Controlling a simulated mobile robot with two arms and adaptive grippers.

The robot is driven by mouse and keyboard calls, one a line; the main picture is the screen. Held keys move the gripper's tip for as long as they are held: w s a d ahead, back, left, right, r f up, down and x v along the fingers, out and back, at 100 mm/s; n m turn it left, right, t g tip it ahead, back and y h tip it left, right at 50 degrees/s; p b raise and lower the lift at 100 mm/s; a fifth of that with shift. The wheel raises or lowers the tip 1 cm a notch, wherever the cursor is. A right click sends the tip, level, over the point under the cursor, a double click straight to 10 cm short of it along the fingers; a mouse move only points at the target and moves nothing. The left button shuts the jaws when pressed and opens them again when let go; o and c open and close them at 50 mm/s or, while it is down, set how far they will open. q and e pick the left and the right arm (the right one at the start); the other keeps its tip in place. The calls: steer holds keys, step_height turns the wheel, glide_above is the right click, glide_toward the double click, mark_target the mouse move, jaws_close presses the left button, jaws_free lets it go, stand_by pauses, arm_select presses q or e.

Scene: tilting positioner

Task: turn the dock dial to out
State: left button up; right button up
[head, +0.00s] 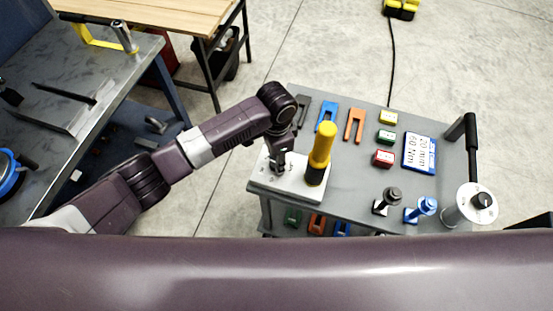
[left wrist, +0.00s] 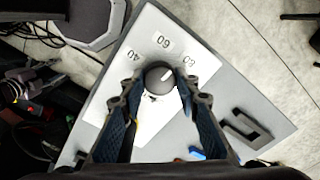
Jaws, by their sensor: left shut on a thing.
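A round dark dial (left wrist: 156,77) with a white pointer mark sits on a white plate (left wrist: 200,62) labelled 40, 60 and 80. The pointer is turned toward the 80 side. My left gripper (left wrist: 157,84) is shut on this dial, one finger on each side. In the head view my left gripper (head: 279,162) reaches down to the white plate (head: 291,188) at the cart's left end and hides the dial. Another black knob (head: 484,200) tops a pale cylinder (head: 461,208) at the cart's right end; its markings are too small to read. My right gripper is not in view.
A yellow-handled tool (head: 320,153) stands close beside my left gripper. The grey cart top (head: 350,188) carries coloured clips, small blocks, a blue-framed sign (head: 420,154) and two knobbed posts. A metal bench (head: 118,88) stands at left. The concrete floor behind the cart is mostly clear.

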arm_select(q)
steer(key=m, duration=0.4)
steer(key=shift+m, duration=0.3)
steer(key=m, duration=0.3)
steer(key=shift+r+m, duration=0.1)
steer(key=shift+m, duration=0.3)
steer(key=m, duration=0.3)
steer(key=shift+w+m, duration=0.1)
steer(key=shift+m, duration=0.2)
steer(key=m, duration=0.3)
steer(key=shift+m+b, duration=0.3)
steer(key=shift+b, duration=0.05)
steer(key=m+b, duration=0.1)
steer(key=m, duration=0.5)
steer(key=shift+b, duration=0.4)
steer(key=m+b, duration=0.1)
steer(key=m, duration=0.2)
steer(key=shift+m, duration=0.4)
steer(key=shift+m+b, duration=0.65)
steer(key=shift+m, duration=1.05)
